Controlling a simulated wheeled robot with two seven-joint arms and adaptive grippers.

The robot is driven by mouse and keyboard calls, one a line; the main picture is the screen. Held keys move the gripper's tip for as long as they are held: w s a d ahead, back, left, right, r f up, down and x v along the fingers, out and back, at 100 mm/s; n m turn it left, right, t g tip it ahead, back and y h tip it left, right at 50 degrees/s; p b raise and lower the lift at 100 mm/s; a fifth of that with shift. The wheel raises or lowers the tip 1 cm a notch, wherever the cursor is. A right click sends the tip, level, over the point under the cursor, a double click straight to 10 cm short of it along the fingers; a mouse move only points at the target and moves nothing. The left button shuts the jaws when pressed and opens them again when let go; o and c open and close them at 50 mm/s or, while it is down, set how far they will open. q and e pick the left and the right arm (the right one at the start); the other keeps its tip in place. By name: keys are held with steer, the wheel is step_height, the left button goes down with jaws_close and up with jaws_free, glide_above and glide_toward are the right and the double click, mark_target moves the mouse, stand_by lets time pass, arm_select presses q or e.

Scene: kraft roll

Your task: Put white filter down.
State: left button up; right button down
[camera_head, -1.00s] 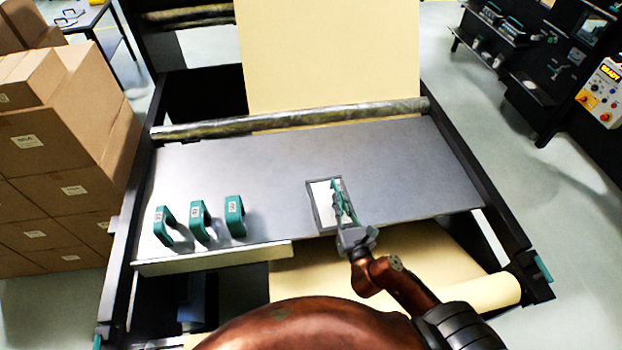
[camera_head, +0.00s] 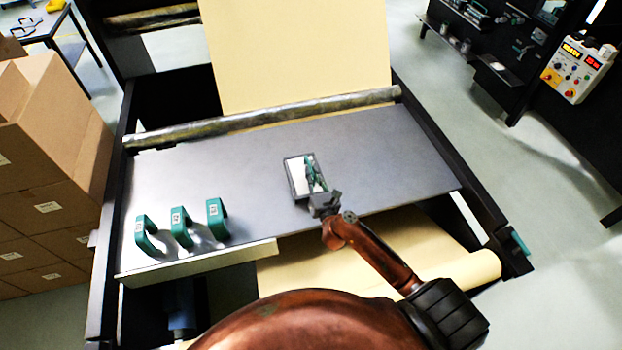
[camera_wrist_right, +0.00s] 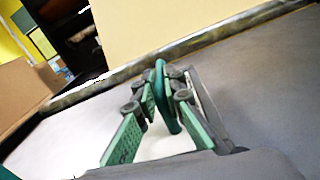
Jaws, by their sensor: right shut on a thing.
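The white filter (camera_head: 295,174) is a small rectangle with a white face in a grey frame and a green handle. It is over the grey table plate (camera_head: 370,150), right of its middle. My right gripper (camera_head: 314,174) is shut on the green handle. In the right wrist view the handle (camera_wrist_right: 160,80) stands between the two green-padded fingers (camera_wrist_right: 161,90), with part of the white face (camera_wrist_right: 160,147) below. I cannot tell whether the filter touches the plate or hangs just above it. My left gripper is not in view.
Three labelled green handles (camera_head: 180,227) stand at the plate's front left. A metal roller (camera_head: 260,118) and a kraft paper sheet (camera_head: 295,50) lie behind. A kraft roll (camera_head: 470,270) is at the front right. Stacked cartons (camera_head: 50,150) stand left. The plate around the filter is clear.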

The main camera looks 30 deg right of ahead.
steer(key=shift+w+f, duration=0.3)
step_height(320, 180, down, 3)
steer(key=shift+b, duration=0.5)
steer(key=c, duration=2)
jaws_free()
steer(key=shift+s, duration=0.1)
